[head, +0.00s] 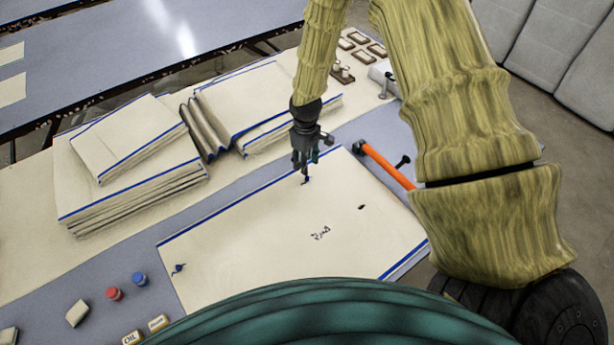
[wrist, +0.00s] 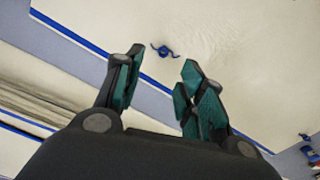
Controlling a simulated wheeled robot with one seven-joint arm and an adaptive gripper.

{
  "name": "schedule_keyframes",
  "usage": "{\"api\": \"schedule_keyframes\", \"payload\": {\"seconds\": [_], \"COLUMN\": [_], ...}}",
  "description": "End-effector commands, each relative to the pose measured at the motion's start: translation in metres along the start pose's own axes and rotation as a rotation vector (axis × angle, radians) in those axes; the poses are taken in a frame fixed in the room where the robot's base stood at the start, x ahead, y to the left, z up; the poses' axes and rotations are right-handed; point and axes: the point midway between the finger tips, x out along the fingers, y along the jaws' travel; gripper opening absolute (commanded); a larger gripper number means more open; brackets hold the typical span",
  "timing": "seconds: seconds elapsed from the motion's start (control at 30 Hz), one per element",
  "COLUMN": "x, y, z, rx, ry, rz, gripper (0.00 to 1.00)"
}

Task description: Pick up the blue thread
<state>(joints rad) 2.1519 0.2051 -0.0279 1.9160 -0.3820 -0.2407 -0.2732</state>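A small dark blue thread (head: 306,180) lies on the cream cloth (head: 250,235), close to its blue-edged far side. It also shows in the wrist view (wrist: 165,51), just past and between the fingertips. My gripper (head: 304,168) points down right above this thread, and in the wrist view its teal-padded fingers (wrist: 162,62) are apart with nothing between them. I cannot tell the exact height gap.
Folded cloth stacks (head: 130,180) stand at the left, with another stack (head: 245,100) behind my gripper. An orange-handled tool (head: 385,165) lies to the right. Red (head: 114,294) and blue (head: 139,279) spools sit at the lower left. A dark spot and dark marks (head: 320,233) are on the cloth.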

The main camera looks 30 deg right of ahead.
Motion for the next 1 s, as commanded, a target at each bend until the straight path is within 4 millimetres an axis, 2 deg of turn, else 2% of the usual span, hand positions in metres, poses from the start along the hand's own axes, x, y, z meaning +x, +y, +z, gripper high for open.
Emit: {"api": "schedule_keyframes", "payload": {"seconds": [0.13, 0.43, 1.0], "x": [0.01, 0.02, 0.064], "y": [0.0, 0.0, -0.001], "z": [0.002, 0.003, 0.005], "rx": [0.002, 0.003, 0.006], "ry": [-0.002, -0.001, 0.0], "rz": [-0.001, -0.001, -0.001], "gripper": [0.39, 0.39, 0.39]}}
